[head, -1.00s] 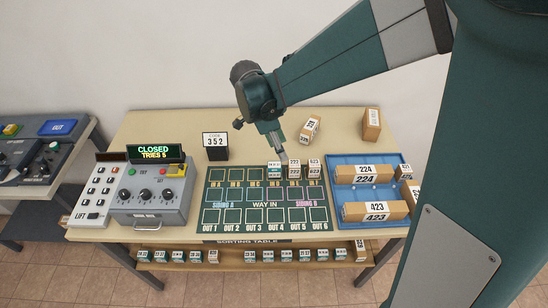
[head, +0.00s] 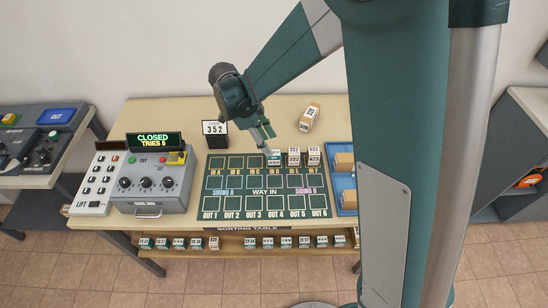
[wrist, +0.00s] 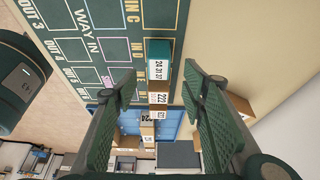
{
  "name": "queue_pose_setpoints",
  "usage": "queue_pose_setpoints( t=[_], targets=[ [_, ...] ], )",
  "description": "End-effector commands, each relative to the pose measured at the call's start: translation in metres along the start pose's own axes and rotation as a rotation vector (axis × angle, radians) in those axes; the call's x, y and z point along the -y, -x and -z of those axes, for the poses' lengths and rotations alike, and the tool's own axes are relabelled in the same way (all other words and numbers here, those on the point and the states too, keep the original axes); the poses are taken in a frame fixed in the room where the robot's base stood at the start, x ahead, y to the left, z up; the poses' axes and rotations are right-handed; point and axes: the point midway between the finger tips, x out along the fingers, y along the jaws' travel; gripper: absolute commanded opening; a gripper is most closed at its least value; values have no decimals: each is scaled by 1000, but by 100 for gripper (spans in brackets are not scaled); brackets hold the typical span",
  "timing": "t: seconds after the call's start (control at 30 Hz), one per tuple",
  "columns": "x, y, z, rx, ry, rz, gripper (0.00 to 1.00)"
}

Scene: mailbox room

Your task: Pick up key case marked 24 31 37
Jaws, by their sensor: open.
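The key case marked 24 31 37 (wrist: 159,66) is a small teal box with a white number label. It stands on the IN D square of the green sorting mat (head: 251,201), and it also shows in the head view (head: 274,159). My gripper (head: 268,139) is just behind and above the case. In the wrist view my gripper (wrist: 160,84) is open, with the case in line with the gap between its fingers. The case appears ahead of the fingertips, with nothing gripped.
Two brown boxes, 222 (head: 294,158) and 623 (head: 314,157), stand right beside the case. A code sign reading 352 (head: 215,132) stands behind the mat. Another brown box (head: 309,117) lies at the back. A blue tray (head: 339,194) is partly hidden by my arm.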

Motion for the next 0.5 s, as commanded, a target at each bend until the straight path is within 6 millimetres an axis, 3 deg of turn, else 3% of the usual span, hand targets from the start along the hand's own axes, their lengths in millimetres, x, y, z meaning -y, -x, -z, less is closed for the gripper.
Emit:
queue_pose_setpoints(
  t=[0.3,0.5],
  targets=[
    [0,-23,0,0,0,0,41],
    [0,-24,0,0,0,0,41]
  ],
)
